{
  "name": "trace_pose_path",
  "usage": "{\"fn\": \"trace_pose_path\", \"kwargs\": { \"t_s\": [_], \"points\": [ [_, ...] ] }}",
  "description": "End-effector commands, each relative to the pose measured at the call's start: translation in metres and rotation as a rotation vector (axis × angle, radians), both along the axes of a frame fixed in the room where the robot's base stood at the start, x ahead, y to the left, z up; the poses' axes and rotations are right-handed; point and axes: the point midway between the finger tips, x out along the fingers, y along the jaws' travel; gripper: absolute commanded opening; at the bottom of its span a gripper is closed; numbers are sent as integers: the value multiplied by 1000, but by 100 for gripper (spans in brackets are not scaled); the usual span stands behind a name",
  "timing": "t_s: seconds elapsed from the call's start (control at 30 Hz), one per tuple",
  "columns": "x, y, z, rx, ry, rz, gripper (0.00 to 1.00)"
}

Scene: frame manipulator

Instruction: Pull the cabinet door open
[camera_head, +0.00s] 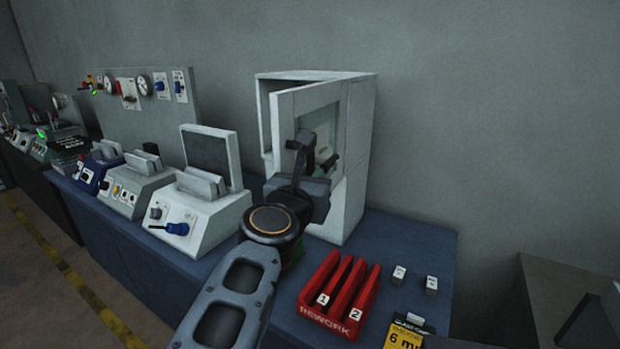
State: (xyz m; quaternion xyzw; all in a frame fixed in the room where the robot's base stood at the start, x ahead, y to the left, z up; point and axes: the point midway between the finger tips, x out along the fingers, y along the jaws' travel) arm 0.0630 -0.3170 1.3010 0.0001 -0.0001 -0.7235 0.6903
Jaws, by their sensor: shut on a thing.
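The white cabinet (359,155) stands on the blue bench against the wall. Its door (284,106), a pale frame with a window panel, stands partly open. A dark gap shows between the door's left edge and the cabinet body. My gripper (318,151) is at the front of the door, shut on what appears to be the door handle. The handle is mostly hidden behind my gripper and wrist, so the exact contact is unclear. My arm also covers the lower part of the door.
A white device with an upright panel (208,154) stands close left of the cabinet. A red rework rack (340,293) and two small pale blocks lie right of my arm on the blue bench (420,237). A yellow-labelled item (403,336) is at the front.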

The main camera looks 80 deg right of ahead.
Motion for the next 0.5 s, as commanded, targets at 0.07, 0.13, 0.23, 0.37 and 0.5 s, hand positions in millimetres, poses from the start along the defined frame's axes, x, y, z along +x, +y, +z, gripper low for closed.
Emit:
{"fn": "trace_pose_path", "kwargs": {
  "t_s": [0.07,0.13,0.23,0.37,0.5],
  "points": [
    [0,0,2,-3,-1,2,0],
    [0,0,2,-3,-1,1,0],
    [-1,0,2,-3,-1,0,0],
    [-1,0,2,-3,-1,-1,19],
    [-1,0,1,-2,-1,-2,32]
  ]
}}
